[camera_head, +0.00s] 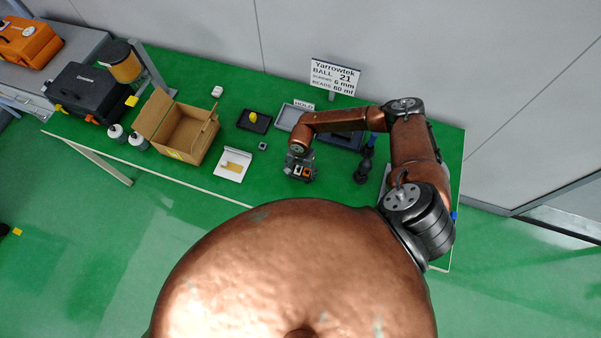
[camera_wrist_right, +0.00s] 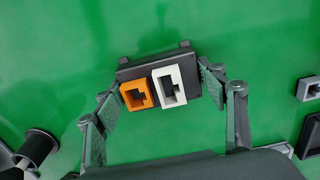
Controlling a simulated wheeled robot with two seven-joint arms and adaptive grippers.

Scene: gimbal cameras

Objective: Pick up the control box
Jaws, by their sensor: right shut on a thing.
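The control box is a small dark box with an orange socket and a white socket on its face. It shows in the right wrist view (camera_wrist_right: 152,70) between the finger pads and in the head view (camera_head: 301,172) near the table's front edge. My right gripper (camera_wrist_right: 160,92) is shut on its two sides; in the head view the gripper (camera_head: 299,168) is partly hidden by its own wrist. I cannot tell whether the box touches the green table. My left gripper is in neither view.
On the green table (camera_head: 225,193), an open cardboard box (camera_head: 205,131) stands left. A white panel (camera_head: 233,165), a dark tray with a yellow item (camera_head: 253,120) and a grey tray (camera_head: 289,116) lie nearer. A sign (camera_head: 335,76) stands behind. A dark upright device (camera_head: 364,167) stands right of the gripper.

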